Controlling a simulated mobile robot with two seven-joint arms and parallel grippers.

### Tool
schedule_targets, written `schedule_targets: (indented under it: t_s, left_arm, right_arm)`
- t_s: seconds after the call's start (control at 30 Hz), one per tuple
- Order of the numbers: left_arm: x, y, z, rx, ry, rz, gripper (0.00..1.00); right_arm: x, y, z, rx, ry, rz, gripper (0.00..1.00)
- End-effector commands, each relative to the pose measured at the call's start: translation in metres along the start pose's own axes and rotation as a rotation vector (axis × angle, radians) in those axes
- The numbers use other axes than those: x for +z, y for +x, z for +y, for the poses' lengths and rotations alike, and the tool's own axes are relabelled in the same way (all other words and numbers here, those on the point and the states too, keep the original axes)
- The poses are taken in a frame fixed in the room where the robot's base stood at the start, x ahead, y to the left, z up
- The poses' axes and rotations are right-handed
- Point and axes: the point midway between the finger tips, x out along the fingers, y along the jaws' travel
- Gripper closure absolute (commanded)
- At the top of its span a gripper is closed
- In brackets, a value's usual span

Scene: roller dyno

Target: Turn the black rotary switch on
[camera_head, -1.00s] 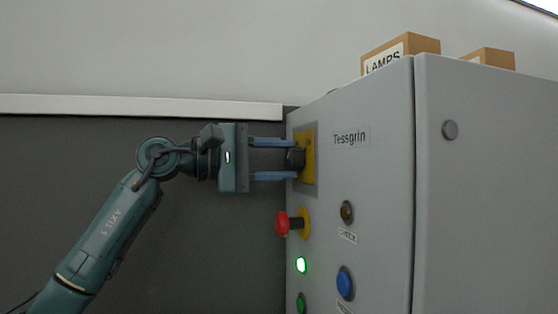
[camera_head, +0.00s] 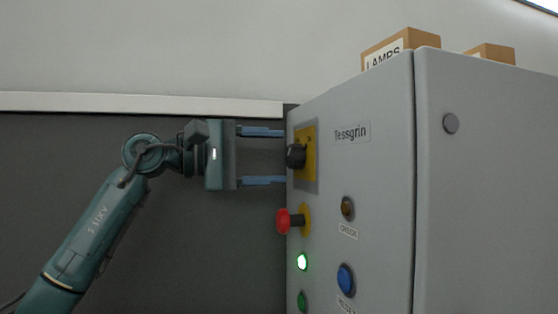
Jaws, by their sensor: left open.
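The black rotary switch (camera_head: 296,156) sits on a yellow plate (camera_head: 310,153) on the upper front of the grey cabinet (camera_head: 365,200). Its knob sticks out to the left; I cannot read its position from this angle. My left gripper (camera_head: 286,156) is open, its two blue fingers pointing right, one above and one below the level of the knob. The fingertips end just short of the knob and the cabinet front, and nothing is between them. My right gripper is not in view.
Below the switch are a red mushroom button (camera_head: 284,221), a lit green lamp (camera_head: 302,262), an amber lamp (camera_head: 347,208), a blue button (camera_head: 345,280) and a green button (camera_head: 302,300). Boxes (camera_head: 402,44) stand on the cabinet.

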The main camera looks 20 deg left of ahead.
Motion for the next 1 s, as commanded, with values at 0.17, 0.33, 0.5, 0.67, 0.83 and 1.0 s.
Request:
schedule_targets:
  t_s: [0.17,0.33,0.5,0.67,0.83,1.0]
  left_arm:
    - [-0.001,-0.043,-0.003,0.002,0.003,0.004,0.41]
    - [-0.001,-0.078,-0.002,0.002,0.002,0.003,0.41]
    - [0.000,-0.102,-0.001,0.001,0.002,0.002,0.41]
    - [0.000,-0.110,0.000,0.000,0.002,0.000,0.41]
    - [0.001,-0.111,0.000,0.000,0.002,-0.001,0.41]
    - [0.001,-0.110,0.000,0.000,0.002,0.000,0.41]
  right_arm:
    - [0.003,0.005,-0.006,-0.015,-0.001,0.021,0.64]
    - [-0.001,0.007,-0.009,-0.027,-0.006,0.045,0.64]
    - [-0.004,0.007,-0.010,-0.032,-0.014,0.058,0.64]
    - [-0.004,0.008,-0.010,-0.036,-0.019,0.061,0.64]
    - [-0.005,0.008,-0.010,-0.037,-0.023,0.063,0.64]
    - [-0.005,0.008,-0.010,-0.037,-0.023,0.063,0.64]
